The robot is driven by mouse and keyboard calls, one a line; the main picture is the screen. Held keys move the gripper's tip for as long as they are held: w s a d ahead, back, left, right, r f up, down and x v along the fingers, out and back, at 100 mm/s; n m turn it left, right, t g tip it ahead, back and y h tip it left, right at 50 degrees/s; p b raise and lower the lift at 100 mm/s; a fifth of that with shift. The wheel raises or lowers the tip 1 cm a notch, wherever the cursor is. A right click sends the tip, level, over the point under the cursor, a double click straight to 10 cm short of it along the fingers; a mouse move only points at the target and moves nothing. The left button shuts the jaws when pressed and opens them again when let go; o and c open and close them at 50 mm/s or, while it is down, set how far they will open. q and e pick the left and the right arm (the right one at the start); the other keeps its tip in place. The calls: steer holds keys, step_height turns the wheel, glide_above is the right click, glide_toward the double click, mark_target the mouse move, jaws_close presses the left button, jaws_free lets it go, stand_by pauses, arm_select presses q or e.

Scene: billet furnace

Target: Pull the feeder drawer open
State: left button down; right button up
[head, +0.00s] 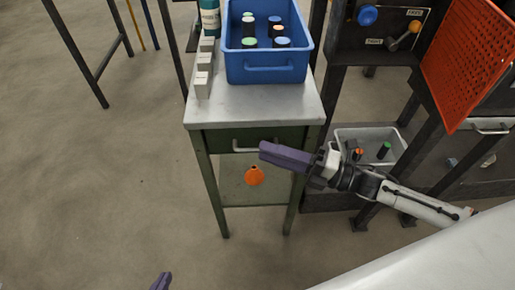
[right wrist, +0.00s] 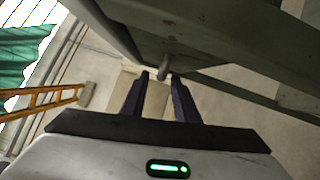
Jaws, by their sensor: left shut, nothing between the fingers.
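A green drawer (head: 268,137) sits under the metal top of a small table. Its pale bar handle (head: 245,150) runs across the front, and the drawer looks closed. My right gripper (head: 264,152) reaches in from the right, its purple fingers in front of the handle's right part. In the right wrist view the fingers (right wrist: 158,82) are apart and empty. The handle (right wrist: 165,72) shows end-on just beyond and between the fingertips; I cannot tell whether they touch it. My left gripper (head: 161,281) shows only its purple fingertips at the bottom edge, shut and empty.
A blue bin (head: 265,74) with several capped cylinders stands on the table (head: 255,108), beside grey blocks (head: 203,75). An orange round thing (head: 254,176) is below the drawer. A grey bin (head: 398,139) stands at right.

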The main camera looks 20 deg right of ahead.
steer(key=shift+x, duration=1.9)
jaws_close()
